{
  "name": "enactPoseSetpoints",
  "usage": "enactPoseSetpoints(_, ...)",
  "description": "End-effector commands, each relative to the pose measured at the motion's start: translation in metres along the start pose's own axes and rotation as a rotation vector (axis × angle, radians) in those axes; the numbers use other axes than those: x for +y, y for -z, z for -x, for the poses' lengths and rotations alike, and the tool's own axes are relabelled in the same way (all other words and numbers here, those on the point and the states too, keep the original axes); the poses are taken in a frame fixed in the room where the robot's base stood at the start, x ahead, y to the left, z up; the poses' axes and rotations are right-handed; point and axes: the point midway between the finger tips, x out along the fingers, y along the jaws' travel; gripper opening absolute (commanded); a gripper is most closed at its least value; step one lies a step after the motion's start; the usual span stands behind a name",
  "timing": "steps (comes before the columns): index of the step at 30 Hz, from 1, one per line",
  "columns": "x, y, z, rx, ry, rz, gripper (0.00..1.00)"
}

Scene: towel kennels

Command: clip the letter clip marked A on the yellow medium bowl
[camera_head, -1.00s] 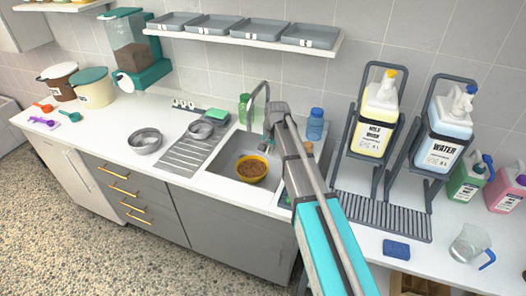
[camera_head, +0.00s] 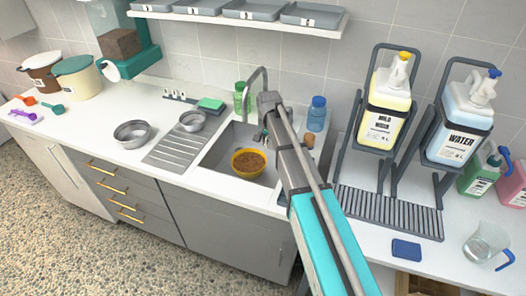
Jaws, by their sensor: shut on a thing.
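The yellow bowl (camera_head: 248,174) stands in the sink and holds brown food. A row of small black-and-white letter clips (camera_head: 181,97) stands at the back of the counter, left of the sink; their letters are too small to read. My gripper (camera_head: 261,136) is just above and behind the yellow bowl at the sink, mostly hidden by my arm. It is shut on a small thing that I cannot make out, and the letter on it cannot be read. I see a gap between the gripper and the bowl's rim.
Two metal bowls (camera_head: 132,133) are left of the sink (camera_head: 215,158), one on the drainer (camera_head: 177,152). The faucet (camera_head: 249,88) rises close behind my gripper. Green (camera_head: 242,97) and blue (camera_head: 317,114) bottles stand behind the sink. Large jugs in racks (camera_head: 388,105) stand at the right.

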Motion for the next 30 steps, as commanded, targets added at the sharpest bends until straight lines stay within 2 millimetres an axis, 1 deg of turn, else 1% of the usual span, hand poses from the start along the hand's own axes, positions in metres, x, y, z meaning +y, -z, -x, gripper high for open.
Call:
enactPoseSetpoints(1, -0.001, -0.001, -0.01, 0.0, -0.005, 0.002, 0.0)
enactPoseSetpoints(3, -0.002, -0.001, -0.018, 0.0, -0.013, 0.004, 0.0)
enactPoseSetpoints(6, -0.003, -0.002, -0.029, 0.0, -0.023, 0.007, 0.0)
enactPoseSetpoints(10, -0.004, -0.004, -0.037, 0.0, -0.035, 0.01, 0.0)
enactPoseSetpoints(30, -0.009, -0.007, -0.042, 0.0, -0.041, 0.019, 0.0)
